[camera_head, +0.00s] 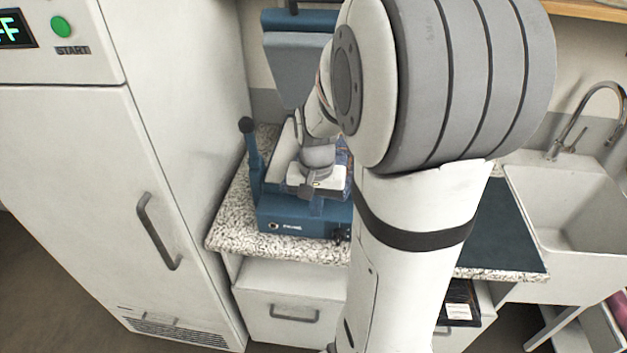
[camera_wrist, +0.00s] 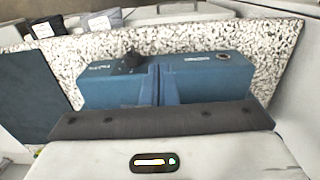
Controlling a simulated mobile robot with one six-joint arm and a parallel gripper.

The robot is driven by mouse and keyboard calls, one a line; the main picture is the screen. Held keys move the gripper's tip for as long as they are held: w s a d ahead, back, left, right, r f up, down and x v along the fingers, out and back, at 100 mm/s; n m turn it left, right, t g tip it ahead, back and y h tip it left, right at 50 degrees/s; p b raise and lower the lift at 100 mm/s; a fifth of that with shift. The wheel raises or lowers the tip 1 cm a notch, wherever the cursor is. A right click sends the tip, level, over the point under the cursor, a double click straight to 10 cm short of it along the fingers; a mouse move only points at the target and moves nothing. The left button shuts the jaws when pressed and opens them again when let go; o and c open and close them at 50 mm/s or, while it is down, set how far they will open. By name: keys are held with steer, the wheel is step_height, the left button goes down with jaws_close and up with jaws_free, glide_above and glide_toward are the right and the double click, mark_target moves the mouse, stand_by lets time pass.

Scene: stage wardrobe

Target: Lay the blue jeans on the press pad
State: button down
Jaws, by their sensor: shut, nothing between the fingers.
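The blue press (camera_head: 300,219) stands on the speckled counter with its lid (camera_head: 298,72) raised. A pale slanted strip, which looks like the press pad (camera_head: 285,147), shows beside my wrist. A small blue patch with orange marks, perhaps the blue jeans (camera_head: 347,160), shows between my wrist and my arm; the rest is hidden, so I cannot tell how it lies. My gripper (camera_head: 312,192) is over the front of the press, shut and empty. In the wrist view my gripper (camera_wrist: 156,86) is in front of the blue press body (camera_wrist: 215,78); neither pad nor jeans shows clearly there.
The press lever (camera_head: 249,145) stands up on the left, close to a tall white cabinet (camera_head: 100,180). A dark mat (camera_head: 505,235) lies on the counter to the right, before the sink (camera_head: 570,205). An open drawer (camera_head: 460,310) below holds dark folded items.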

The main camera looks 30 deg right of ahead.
steer(key=shift+w+d+f+p, duration=0.45)
steer(key=shift+w+d, duration=0.1)
steer(key=shift+w, duration=0.3)
steer(key=shift+w+d+f+p, duration=0.3)
steer(key=shift+w+d+f, duration=0.2)
steer(key=shift+w, duration=0.3)
steer(key=shift+w, duration=0.1)
